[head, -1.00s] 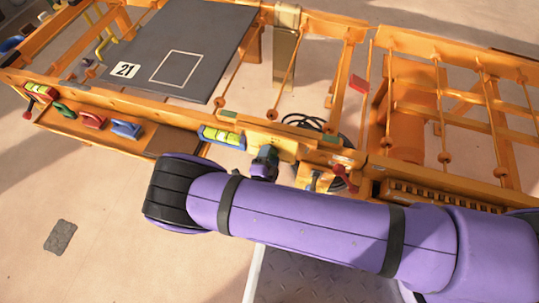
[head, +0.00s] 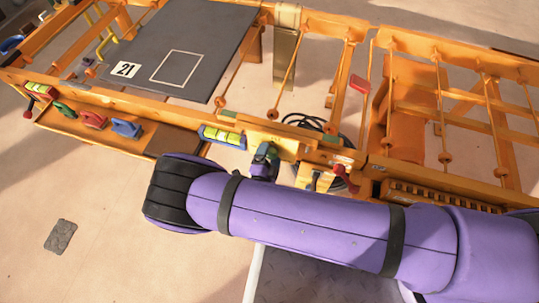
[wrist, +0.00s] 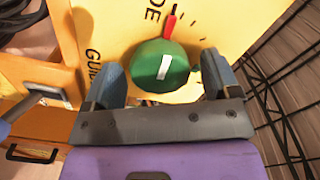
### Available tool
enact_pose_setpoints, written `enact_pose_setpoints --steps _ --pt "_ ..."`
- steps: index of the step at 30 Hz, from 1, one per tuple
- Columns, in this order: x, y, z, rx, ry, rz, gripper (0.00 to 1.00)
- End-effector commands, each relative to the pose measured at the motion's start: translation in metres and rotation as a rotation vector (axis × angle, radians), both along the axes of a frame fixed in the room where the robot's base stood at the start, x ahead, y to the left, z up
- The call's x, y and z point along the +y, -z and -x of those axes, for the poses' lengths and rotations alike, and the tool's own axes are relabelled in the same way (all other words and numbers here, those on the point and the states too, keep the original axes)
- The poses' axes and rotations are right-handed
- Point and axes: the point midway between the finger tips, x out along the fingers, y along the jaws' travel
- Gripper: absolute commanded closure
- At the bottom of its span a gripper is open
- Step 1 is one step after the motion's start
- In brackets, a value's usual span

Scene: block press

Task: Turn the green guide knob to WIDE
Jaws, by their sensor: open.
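The round green guide knob (wrist: 160,66) with a white stripe sits on a yellow plate (wrist: 215,30) in the wrist view. A red pointer (wrist: 170,24) sticks out at its top, just right of the letters "DE", the visible end of a cut-off word. My gripper (wrist: 163,72) is open, with one blue finger on each side of the knob. I cannot tell whether the fingers touch it. In the head view my gripper (head: 265,161) is small, at the orange frame's front rail, and the knob cannot be made out clearly there.
A grey board marked 21 (head: 205,42) lies on the orange frame. A yellow-green level (head: 222,136) is left of my gripper; a red-handled lever (head: 345,178) is to its right. Red (head: 93,120) and blue (head: 126,129) handles sit farther left. Open floor lies in front.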

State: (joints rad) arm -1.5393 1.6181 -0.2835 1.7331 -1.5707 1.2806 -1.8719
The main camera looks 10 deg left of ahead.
Motion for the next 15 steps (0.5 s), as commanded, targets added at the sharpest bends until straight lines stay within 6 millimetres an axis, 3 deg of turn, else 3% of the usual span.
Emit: enact_pose_setpoints --steps 5,15 --pt "0.002 0.0 0.013 0.0 -0.001 -0.001 0.18" --pt "0.007 0.0 0.075 0.001 -0.003 0.0 0.18"
